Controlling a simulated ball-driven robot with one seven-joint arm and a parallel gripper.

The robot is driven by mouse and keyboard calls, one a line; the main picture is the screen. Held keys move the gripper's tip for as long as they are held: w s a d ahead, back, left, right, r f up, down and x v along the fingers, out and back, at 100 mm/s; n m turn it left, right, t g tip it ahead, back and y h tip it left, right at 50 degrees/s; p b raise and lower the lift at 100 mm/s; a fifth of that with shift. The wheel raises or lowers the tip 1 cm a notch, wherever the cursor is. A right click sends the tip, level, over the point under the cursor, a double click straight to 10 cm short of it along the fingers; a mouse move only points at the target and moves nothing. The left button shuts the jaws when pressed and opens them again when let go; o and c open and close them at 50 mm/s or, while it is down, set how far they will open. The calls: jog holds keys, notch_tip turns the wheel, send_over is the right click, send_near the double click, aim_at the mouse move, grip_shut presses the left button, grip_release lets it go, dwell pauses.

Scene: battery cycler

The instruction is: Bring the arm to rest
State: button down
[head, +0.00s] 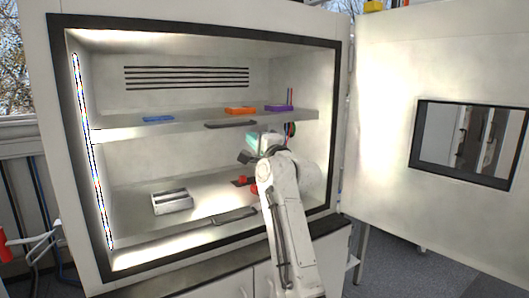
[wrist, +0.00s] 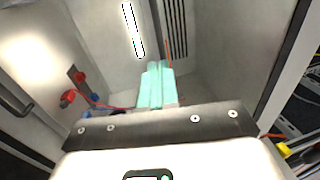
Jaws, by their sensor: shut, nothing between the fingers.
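My white arm reaches from the front into the open cabinet (head: 48,120). My gripper (head: 252,143) is inside the chamber, just below the upper shelf (head: 195,121) and above the floor of the cabinet. In the wrist view, the two teal fingers (wrist: 157,87) lie side by side, closed with nothing between them. They point toward the inner walls and touch nothing that I can make out.
Blue (head: 158,119), orange (head: 240,111) and purple (head: 279,108) trays lie on the shelf. A pale slotted box (head: 171,201) stands on the cabinet floor. Red connectors (head: 242,180) are close to my arm; a red wire (wrist: 118,107) shows at the wrist. The door (head: 385,90) stands open at right.

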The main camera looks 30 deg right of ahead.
jog(key=shift+s+f+b, duration=0.55)
jog(key=shift+s+b, duration=0.1)
jog(key=shift+s, duration=2.1)
jog(key=s+a+f+n+g, duration=0.25)
jog(key=s+f, duration=0.35)
jog(key=f, duration=0.6)
jog(key=s+a+f+n+g, duration=0.1)
jog(key=s+f+n+g, duration=0.4)
jog(key=f, duration=0.8)
jog(key=s+a+f+n+g, duration=0.25)
jog(key=s+f, duration=0.45)
jog(key=f, duration=0.5)
jog(key=s+f+n+g, duration=0.2)
jog(key=s+f+g, duration=0.1)
jog(key=s, duration=0.8)
jog(key=s+a+f+n+g, duration=0.1)
jog(key=s+f+n+g, duration=0.2)
jog(key=s+f, duration=0.3)
jog(key=s+a+f+n+g, duration=0.1)
jog(key=s+f, duration=0.4)
jog(key=s, duration=1.1)
jog(key=shift+a+n+g, duration=0.15)
jog(key=shift+n+g, duration=0.55)
jog(key=shift+g, duration=0.4)
jog(key=shift+f, duration=0.1)
